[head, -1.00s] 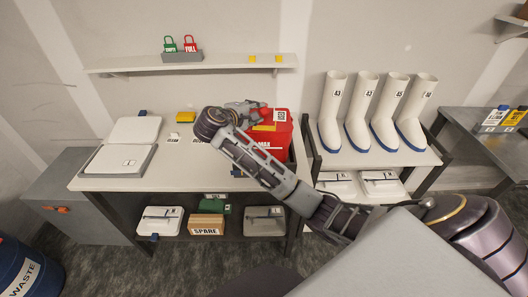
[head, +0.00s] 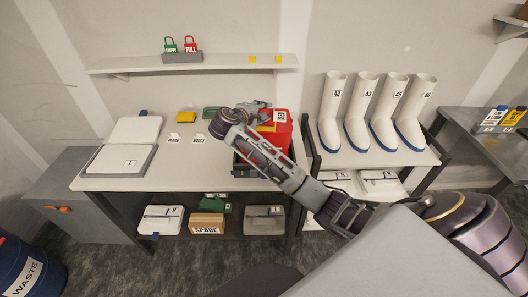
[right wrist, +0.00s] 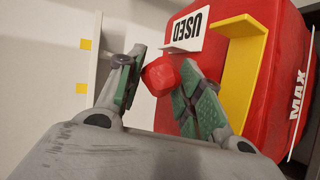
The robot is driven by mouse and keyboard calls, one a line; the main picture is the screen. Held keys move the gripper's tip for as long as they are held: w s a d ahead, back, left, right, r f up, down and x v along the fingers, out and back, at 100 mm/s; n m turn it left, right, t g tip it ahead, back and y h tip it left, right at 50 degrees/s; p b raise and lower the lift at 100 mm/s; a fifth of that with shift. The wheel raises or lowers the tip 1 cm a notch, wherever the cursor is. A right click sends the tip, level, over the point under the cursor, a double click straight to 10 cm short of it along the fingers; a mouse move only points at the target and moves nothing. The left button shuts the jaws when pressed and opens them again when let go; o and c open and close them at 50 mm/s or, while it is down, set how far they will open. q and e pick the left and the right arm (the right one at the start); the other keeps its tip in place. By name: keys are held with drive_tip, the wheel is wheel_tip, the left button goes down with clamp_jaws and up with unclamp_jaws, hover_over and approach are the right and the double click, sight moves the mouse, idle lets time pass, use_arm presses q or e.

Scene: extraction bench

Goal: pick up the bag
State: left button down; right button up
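The likely bag is a bulky red item at the right end of the bench in the head view (head: 281,140), and it fills the right of the right wrist view (right wrist: 280,70). It has a USED tag, a yellow strip and a white MAX label. A small red knob (right wrist: 158,76) sticks out at its left side. My right gripper (head: 256,107) is over the bench at the red item. In the right wrist view its fingers (right wrist: 160,90) are apart, with the knob between or just beyond them; I cannot tell if they touch. My left gripper is not in view.
A shelf (head: 215,65) with green and red tags hangs above. White boots (head: 375,110) stand on the right rack. A blue waste drum (head: 30,270) is at lower left.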

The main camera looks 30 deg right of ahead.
drive_tip(key=shift+c, duration=0.2)
clamp_jaws()
drive_tip(key=shift+r, duration=0.1)
drive_tip(key=shift+r, duration=0.1)
drive_tip(key=shift+r+b, duration=0.55)
drive_tip(key=shift+r, duration=4.35)
drive_tip(key=shift+p, duration=0.5)
